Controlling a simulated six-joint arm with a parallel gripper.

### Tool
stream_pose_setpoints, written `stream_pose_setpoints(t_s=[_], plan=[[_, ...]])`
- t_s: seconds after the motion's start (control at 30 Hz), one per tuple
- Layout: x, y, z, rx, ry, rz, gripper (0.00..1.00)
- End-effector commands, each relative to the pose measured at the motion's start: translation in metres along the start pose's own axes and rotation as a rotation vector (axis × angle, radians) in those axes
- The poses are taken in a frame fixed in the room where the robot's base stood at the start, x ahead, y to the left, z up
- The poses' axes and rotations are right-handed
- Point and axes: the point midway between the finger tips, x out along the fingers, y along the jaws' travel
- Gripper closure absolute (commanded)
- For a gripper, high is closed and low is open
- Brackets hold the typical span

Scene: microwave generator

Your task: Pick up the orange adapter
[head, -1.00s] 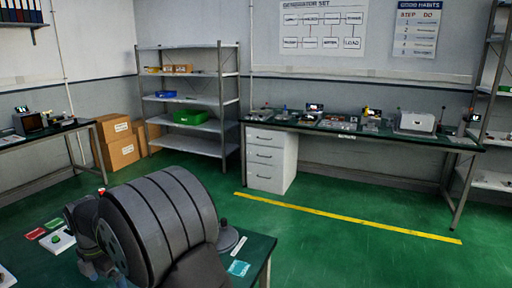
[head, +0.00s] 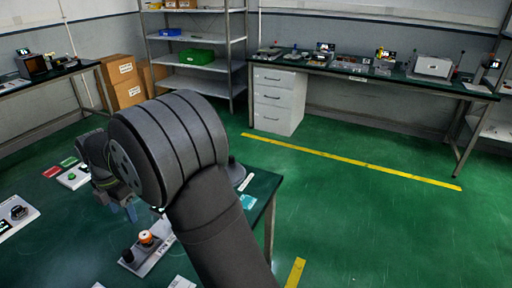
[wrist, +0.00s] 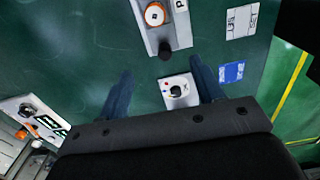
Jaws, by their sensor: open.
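An orange, round part with a pale top, which looks like the orange adapter (head: 146,238), sits on a light grey plate (head: 154,259) on the green table. It also shows at the top edge of the wrist view (wrist: 155,14). My gripper (head: 122,209) is open and empty above the table, up and left of the orange part in the head view. In the wrist view my gripper (wrist: 161,84) has its two fingers spread wide, with a small white block with a dark knob (wrist: 177,91) visible between them. My arm hides part of the table.
A dark knob (head: 128,255) stands beside the orange part on the same plate. White modules lie at the table's left, one with a dark dial (head: 18,212). In the wrist view, another orange part (wrist: 26,134) shows at lower left.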

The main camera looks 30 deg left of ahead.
Motion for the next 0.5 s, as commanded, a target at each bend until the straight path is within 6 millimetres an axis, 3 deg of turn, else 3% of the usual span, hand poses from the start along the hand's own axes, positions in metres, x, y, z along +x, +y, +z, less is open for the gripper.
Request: stream_pose_setpoints(t_s=[0.27, 0.5], plan=[[-0.001, 0.000, 0.002, -0.016, 0.000, 0.000, 0.39], [-0.012, 0.000, 0.023, -0.281, 0.000, 0.001, 0.39]])
